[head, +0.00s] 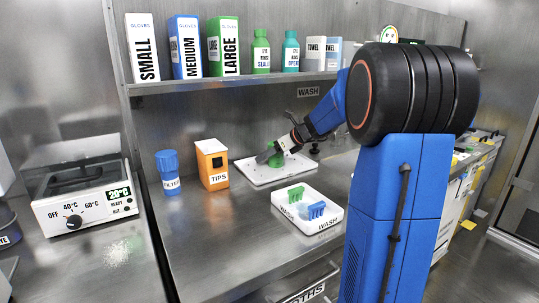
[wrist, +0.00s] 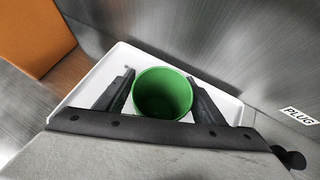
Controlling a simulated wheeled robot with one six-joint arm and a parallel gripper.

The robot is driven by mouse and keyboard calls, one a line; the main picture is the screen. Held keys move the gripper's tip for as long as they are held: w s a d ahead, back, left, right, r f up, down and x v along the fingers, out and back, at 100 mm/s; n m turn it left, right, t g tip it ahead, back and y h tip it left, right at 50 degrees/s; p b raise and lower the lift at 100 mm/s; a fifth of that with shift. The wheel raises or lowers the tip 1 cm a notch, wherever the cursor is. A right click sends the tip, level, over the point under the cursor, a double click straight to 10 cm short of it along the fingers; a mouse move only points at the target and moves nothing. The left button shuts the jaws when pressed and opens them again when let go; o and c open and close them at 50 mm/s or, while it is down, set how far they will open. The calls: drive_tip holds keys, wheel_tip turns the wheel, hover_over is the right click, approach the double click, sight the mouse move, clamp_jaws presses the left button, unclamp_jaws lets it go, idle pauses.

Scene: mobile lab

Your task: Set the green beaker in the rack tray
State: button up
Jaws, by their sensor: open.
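The green beaker (wrist: 163,95) stands in a white tray (wrist: 222,97), seen from above with its open top showing. In the head view, the beaker (head: 276,160) is partly hidden by my gripper (head: 272,153). In the wrist view, my gripper (wrist: 160,78) is open, with one finger on each side of the beaker. I cannot tell whether the fingers touch it. This white tray (head: 256,180) lies at the back of the steel counter, below the shelf. I see no label on it saying it is the rack tray.
A second white tray (head: 330,226) marked WASH lies nearer, holding a green and a blue slotted piece. An orange TIPS box (head: 212,165) and a blue FILTER bottle (head: 168,172) stand left of the back tray. A shelf (head: 235,82) with boxes and bottles hangs above.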

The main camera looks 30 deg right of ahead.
drive_tip(key=shift+r, duration=0.2)
drive_tip(key=v, duration=1.2)
drive_tip(key=shift+f, duration=0.1)
drive_tip(key=shift+s, duration=0.1)
